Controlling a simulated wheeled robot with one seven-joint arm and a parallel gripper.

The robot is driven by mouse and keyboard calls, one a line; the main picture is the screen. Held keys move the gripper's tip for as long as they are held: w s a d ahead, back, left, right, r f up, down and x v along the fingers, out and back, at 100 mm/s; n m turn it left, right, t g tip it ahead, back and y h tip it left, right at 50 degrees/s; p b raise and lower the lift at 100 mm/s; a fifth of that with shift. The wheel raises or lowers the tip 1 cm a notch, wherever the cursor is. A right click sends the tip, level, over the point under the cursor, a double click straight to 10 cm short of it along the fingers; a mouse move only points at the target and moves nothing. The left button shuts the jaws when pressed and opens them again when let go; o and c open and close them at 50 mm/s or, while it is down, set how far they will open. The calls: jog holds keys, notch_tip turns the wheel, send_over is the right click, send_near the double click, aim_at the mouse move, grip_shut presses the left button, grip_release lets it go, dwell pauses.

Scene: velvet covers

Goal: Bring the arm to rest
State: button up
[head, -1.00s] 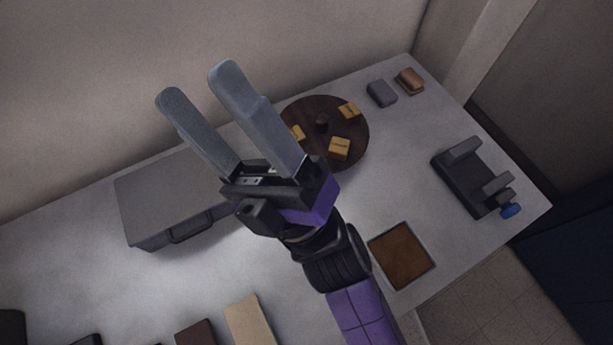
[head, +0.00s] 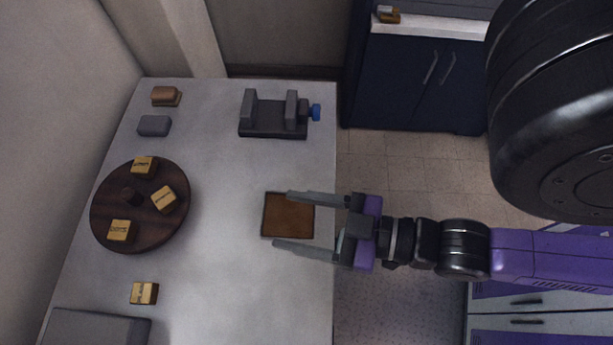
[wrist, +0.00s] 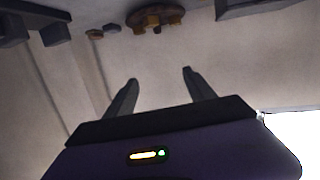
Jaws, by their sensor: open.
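My gripper (head: 283,219) is open and empty in the head view. Its two grey fingers point left, one on each side of a brown square panel (head: 288,216) at the table's right edge, as seen from above. I cannot tell its height over the panel. My purple arm reaches in from the right. In the wrist view the two fingers (wrist: 158,77) stand apart with nothing between them.
The grey table (head: 228,270) holds a dark round turntable (head: 128,238) with several yellow blocks, another yellow block (head: 144,293), a grey case (head: 95,328), a vise (head: 272,116), a grey block (head: 154,126) and a brush-like block (head: 165,96). Blue cabinets (head: 415,85) stand beyond open floor (head: 400,170).

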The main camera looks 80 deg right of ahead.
jog(key=shift+s+d+f+m+g, duration=0.15)
jog(key=shift+s+d+f+g, duration=0.15)
jog(key=shift+s, duration=0.25)
jog(key=shift+s+d+f+m+g, duration=0.15)
jog(key=shift+s+d+f+g, duration=0.1)
jog(key=shift+s+d, duration=0.25)
